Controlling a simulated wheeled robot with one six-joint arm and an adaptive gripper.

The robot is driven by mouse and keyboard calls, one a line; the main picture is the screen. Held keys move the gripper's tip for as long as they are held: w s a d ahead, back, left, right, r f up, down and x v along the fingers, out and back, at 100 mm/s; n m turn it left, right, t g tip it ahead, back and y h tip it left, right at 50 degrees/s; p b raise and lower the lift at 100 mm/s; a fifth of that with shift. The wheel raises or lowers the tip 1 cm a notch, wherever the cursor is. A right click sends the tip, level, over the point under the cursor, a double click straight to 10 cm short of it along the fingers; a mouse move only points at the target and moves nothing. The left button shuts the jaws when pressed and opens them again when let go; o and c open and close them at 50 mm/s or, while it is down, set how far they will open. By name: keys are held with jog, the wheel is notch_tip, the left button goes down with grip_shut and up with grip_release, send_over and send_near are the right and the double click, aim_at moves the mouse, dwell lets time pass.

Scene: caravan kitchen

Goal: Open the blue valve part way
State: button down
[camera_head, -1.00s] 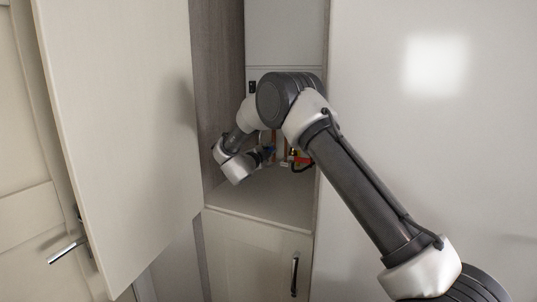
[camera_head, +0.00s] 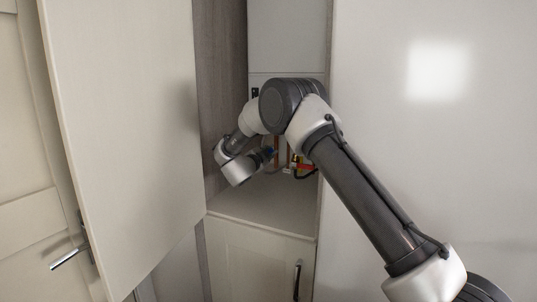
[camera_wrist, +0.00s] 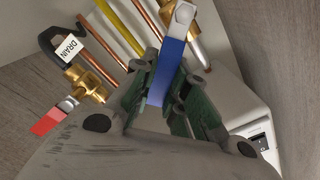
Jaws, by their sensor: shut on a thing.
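The blue valve handle (camera_wrist: 166,72) is a flat blue lever on a brass valve with a silver nut (camera_wrist: 184,13), in the wrist view. My gripper (camera_wrist: 165,88) is shut on the blue lever, with its dark green fingers on either side of it. The lever's far end is partly hidden between the fingers.
A brass valve with a red handle (camera_wrist: 48,121) and a DRAIN tag (camera_wrist: 67,48) sits to the left. Copper pipes (camera_wrist: 119,42) and a yellow pipe run behind. The cupboard door (camera_head: 125,130) stands open at left; a white panel (camera_head: 440,140) is at right.

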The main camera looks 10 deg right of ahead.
jog(key=c, duration=1.4)
grip_release()
jog(key=v, duration=1.2)
